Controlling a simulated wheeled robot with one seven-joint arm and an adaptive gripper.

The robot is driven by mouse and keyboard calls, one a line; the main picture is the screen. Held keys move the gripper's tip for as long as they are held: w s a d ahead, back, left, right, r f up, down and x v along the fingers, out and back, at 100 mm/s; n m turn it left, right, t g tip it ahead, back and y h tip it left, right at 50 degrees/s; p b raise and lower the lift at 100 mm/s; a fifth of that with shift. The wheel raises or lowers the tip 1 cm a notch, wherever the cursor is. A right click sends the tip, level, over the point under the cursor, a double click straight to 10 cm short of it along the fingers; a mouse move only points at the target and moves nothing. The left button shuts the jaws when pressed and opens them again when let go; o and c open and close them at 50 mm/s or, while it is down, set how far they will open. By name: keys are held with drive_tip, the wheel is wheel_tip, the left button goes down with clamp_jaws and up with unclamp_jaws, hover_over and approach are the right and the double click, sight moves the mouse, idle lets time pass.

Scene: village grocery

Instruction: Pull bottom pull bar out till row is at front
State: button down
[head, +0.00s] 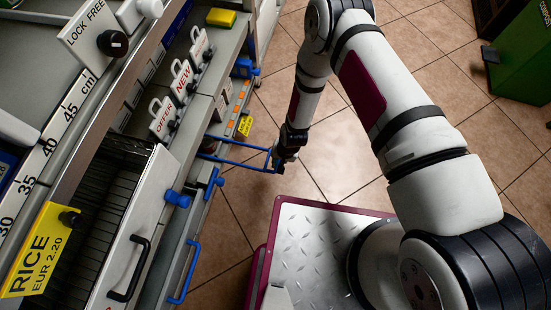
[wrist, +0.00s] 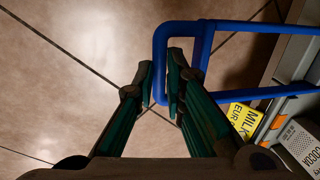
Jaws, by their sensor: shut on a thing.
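A blue pull bar (head: 236,144), shaped like a long narrow loop, sticks out from a low shelf into the aisle. In the wrist view its squared outer end (wrist: 160,58) lies between my two fingers. My gripper (head: 279,166) is shut on that end, and its fingers (wrist: 160,88) show green and dark from behind. The inner end of the bar runs back to the shelf at the right of the wrist view. The row behind the bar is mostly hidden by the shelves above.
A yellow milk label (wrist: 245,120) hangs at the shelf edge beside a cocoa pack (wrist: 302,145). Another blue handle (head: 191,272) juts from the shelving at lower left. A drawer with a black handle (head: 129,270) is above it. A green bin (head: 522,55) stands far right. Tiled floor is clear.

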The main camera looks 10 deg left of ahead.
drive_tip(key=shift+d, duration=0.1)
drive_tip(key=c, duration=1.7)
unclamp_jaws()
drive_tip(key=shift+o, duration=0.2)
wheel_tip(320, 180, up, 12)
drive_tip(key=d, duration=0.2)
